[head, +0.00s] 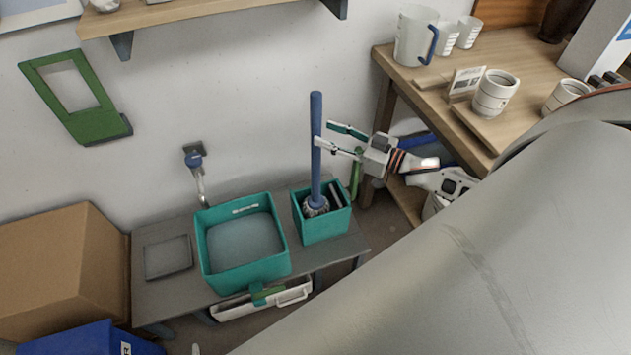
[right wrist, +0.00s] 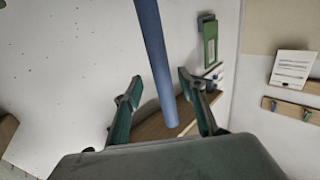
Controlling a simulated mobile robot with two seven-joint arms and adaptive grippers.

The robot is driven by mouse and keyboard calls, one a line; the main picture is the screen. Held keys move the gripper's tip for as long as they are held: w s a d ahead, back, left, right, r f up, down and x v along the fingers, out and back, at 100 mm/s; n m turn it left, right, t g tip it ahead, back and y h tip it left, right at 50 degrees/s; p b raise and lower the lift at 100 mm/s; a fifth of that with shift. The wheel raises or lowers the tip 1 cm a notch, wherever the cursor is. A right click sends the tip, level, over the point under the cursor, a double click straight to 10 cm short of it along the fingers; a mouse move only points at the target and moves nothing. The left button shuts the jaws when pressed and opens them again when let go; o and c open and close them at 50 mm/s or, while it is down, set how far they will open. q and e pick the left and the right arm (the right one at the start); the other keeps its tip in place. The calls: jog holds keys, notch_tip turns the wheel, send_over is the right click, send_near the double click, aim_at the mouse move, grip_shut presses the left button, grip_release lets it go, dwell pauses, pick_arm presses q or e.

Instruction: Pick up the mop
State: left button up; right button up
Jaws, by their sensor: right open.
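The mop (head: 316,140) has a blue handle and a grey stringy head, and stands upright in a small teal bucket (head: 323,230). My right gripper (head: 325,136) is open at the upper part of the handle, coming from the right. In the right wrist view the blue handle (right wrist: 155,60) passes between or just beyond the two open fingers of my right gripper (right wrist: 158,90). I cannot tell whether a finger touches it. The mop's lower end is inside the bucket, partly hidden by its wall. My left gripper is not in view.
A larger teal basin (head: 243,281) stands left of the bucket on a grey bench (head: 165,299). A wooden table (head: 430,75) with a pitcher (head: 415,36) and cups is at right. A cardboard box (head: 60,265) is at left. My grey arm fills the lower right.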

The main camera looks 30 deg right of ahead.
aim_at(316, 130)
jog(key=b+x, duration=0.1)
jog(key=x, duration=0.2)
jog(key=shift+w+a+f+b, duration=0.25)
jog(key=shift+f+b, duration=0.1)
jog(key=shift+w+a, duration=0.15)
jog(key=shift+w, duration=0.05)
jog(key=shift+r, duration=0.15)
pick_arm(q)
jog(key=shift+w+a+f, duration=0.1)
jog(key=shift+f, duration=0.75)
pick_arm(e)
jog(key=shift+r, duration=0.1)
grip_shut()
jog(key=shift+w, duration=0.1)
jog(key=shift+r, duration=0.1)
